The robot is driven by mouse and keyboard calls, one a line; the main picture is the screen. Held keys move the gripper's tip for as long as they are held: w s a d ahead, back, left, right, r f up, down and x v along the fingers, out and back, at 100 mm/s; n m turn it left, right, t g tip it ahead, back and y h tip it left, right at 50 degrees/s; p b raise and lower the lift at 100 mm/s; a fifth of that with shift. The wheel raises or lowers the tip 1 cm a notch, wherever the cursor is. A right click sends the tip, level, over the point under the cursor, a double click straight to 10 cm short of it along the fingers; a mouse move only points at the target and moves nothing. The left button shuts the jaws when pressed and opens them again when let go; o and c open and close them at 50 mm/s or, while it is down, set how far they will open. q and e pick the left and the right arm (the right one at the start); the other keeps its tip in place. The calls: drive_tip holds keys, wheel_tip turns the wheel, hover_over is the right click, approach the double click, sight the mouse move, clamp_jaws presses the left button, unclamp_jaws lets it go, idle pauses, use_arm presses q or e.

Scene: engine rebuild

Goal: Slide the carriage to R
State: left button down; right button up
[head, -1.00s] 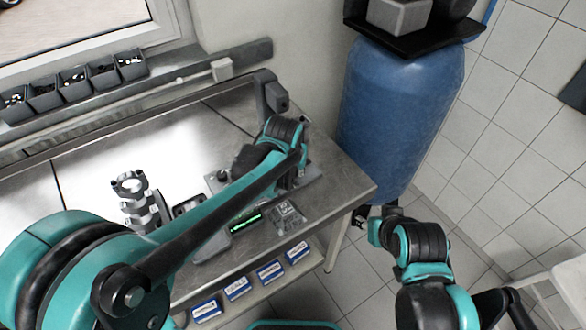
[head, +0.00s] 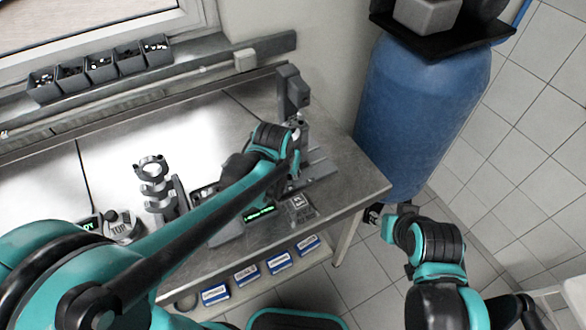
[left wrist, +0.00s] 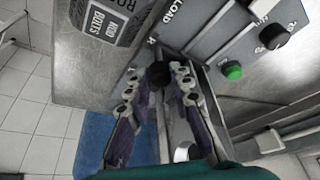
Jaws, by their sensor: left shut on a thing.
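My left gripper (left wrist: 157,88) is shut on a black knob (left wrist: 157,77) in the left wrist view, with a finger on each side of it. The knob sits beside a metal panel (left wrist: 215,30) marked "LOAD". The carriage itself cannot be told apart clearly from the fixture around the knob. In the head view my left wrist hides much of the fixture, and grey rails (head: 318,172) show to its right. My right gripper (head: 374,215) hangs off the bench by the blue drum, too dark and small to read.
A grey box labelled "ROD BOLTS" (left wrist: 100,25) is close beside the left fingers. The panel has a green button (left wrist: 232,70) and a black dial (left wrist: 273,36). A crankshaft-like part (head: 155,185) stands on the bench (head: 110,150). A blue drum (head: 420,120) stands right of the bench.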

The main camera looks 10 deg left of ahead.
use_arm(q)
drive_tip(key=c, duration=1.3)
unclamp_jaws()
drive_tip(key=shift+c, duration=0.2)
drive_tip(key=shift+r, duration=0.1)
drive_tip(key=v, duration=1.1)
drive_tip(key=shift+s+r, duration=0.15)
drive_tip(key=shift+r, duration=0.25)
drive_tip(key=shift+a, duration=0.15)
drive_tip(key=s+a+f+n+t, duration=0.2)
drive_tip(key=s+a+f, duration=0.5)
drive_tip(key=s+a, duration=0.2)
drive_tip(key=shift+s+a+t+y+b, duration=0.3)
drive_tip(key=shift+s+a+y+b, duration=0.1)
drive_tip(key=shift+s+b, duration=0.1)
